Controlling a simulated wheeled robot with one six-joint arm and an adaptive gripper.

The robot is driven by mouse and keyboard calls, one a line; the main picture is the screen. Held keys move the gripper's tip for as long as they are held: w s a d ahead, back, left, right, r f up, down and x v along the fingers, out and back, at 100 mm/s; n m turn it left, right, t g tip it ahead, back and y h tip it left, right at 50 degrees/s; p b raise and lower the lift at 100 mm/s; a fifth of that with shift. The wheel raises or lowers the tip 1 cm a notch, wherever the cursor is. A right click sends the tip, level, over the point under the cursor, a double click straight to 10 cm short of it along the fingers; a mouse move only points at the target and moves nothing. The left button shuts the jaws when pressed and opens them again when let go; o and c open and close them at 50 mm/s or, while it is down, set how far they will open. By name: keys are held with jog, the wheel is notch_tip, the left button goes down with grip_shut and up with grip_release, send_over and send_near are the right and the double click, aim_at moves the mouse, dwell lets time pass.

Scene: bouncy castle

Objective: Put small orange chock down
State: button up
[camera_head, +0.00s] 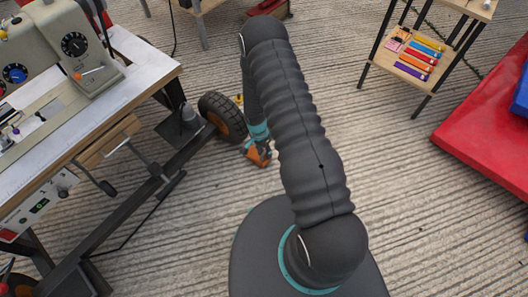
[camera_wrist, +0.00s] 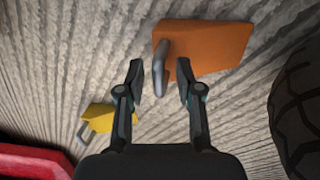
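The small orange chock (camera_wrist: 215,45) is at the upper middle of the wrist view, just beyond my fingertips. Its grey metal handle (camera_wrist: 160,68) reaches back into the gap between the fingers of my gripper (camera_wrist: 160,80). The fingers stand apart, with a visible gap on each side of the handle. In the head view the orange chock (camera_head: 260,155) is low by the concrete floor, beside my gripper, partly hidden by my arm. I cannot tell for sure whether it rests fully on the floor.
A black tyre (camera_head: 222,115) with an orange hub stands left of the gripper. A sewing-machine table (camera_head: 150,72) is at left, a small shelf (camera_head: 410,68) and red mat (camera_head: 480,130) at right.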

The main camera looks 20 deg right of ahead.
notch_tip(320, 180, up, 42)
jog(key=s+n+t, duration=0.2)
jog(key=n+t, duration=0.1)
jog(key=n, duration=0.1)
jog(key=s+r+n+t, duration=0.2)
jog(key=s+r+n, duration=0.1)
jog(key=s+r, duration=0.5)
jog(key=s+r+n+t+y, duration=0.1)
jog(key=s+r+n+t, duration=0.1)
jog(key=s+r, duration=0.6)
jog(key=s+n, duration=0.1)
jog(key=s, duration=0.4)
jog(key=shift+n, duration=0.4)
